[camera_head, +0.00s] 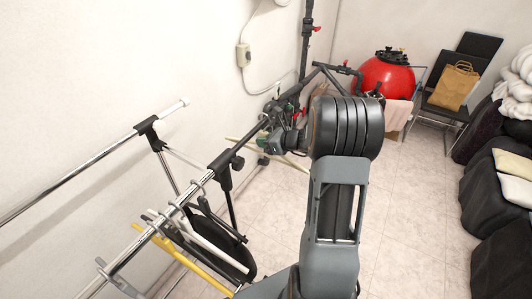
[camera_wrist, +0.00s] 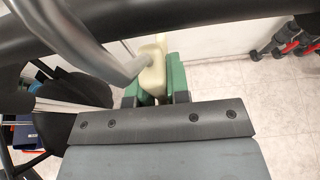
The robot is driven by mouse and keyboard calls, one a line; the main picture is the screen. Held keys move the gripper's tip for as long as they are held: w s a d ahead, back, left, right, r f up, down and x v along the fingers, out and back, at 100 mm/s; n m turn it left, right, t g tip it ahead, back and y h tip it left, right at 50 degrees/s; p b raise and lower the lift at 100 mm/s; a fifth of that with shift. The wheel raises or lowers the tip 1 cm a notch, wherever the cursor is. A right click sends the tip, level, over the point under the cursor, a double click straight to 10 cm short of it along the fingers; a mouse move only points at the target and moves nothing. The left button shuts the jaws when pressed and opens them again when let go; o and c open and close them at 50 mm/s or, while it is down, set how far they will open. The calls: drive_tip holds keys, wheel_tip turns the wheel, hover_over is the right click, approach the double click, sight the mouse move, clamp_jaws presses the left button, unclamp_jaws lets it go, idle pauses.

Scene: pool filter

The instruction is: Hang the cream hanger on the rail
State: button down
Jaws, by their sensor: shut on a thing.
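My gripper (camera_head: 272,143) is shut on the cream hanger (camera_head: 296,164), close beside the far part of the rail (camera_head: 180,202). In the wrist view the green fingers (camera_wrist: 155,86) pinch the neck of the cream hanger (camera_wrist: 153,68). Its grey metal hook (camera_wrist: 85,38) rises toward the upper left, near the camera. A dark bar (camera_wrist: 210,20) crosses the top of that view close to the hook. I cannot tell whether the hook touches it. In the head view the hook is too small to make out, and my arm hides part of the hanger.
A yellow hanger (camera_head: 192,258), a white hanger (camera_head: 212,242) and a grey hanger (camera_head: 112,274) hang on the near rail. A second chrome rail (camera_head: 80,172) runs along the wall. A red tank (camera_head: 385,76) and a chair (camera_head: 445,105) stand behind.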

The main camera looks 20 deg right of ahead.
drive_tip(key=shift+r, duration=0.1)
idle(0.3)
drive_tip(key=shift+s+d+r+p, duration=0.25)
drive_tip(key=shift+s+r+p, duration=0.1)
drive_tip(key=shift+r+p, duration=0.3)
drive_tip(key=shift+s+d, duration=0.15)
idle(0.3)
drive_tip(key=shift+s+d, duration=0.4)
drive_tip(key=shift+s, duration=0.25)
drive_tip(key=shift+s+d, duration=0.4)
drive_tip(key=shift+s, duration=0.2)
drive_tip(key=shift+s, duration=0.1)
drive_tip(key=s+d+p, duration=0.1)
drive_tip(key=s+d, duration=0.5)
drive_tip(key=s, duration=0.4)
drive_tip(key=s+d+p, duration=0.1)
drive_tip(key=s+d, duration=0.6)
drive_tip(key=s, duration=0.3)
drive_tip(key=shift+d, duration=0.15)
drive_tip(key=shift+f, duration=0.1)
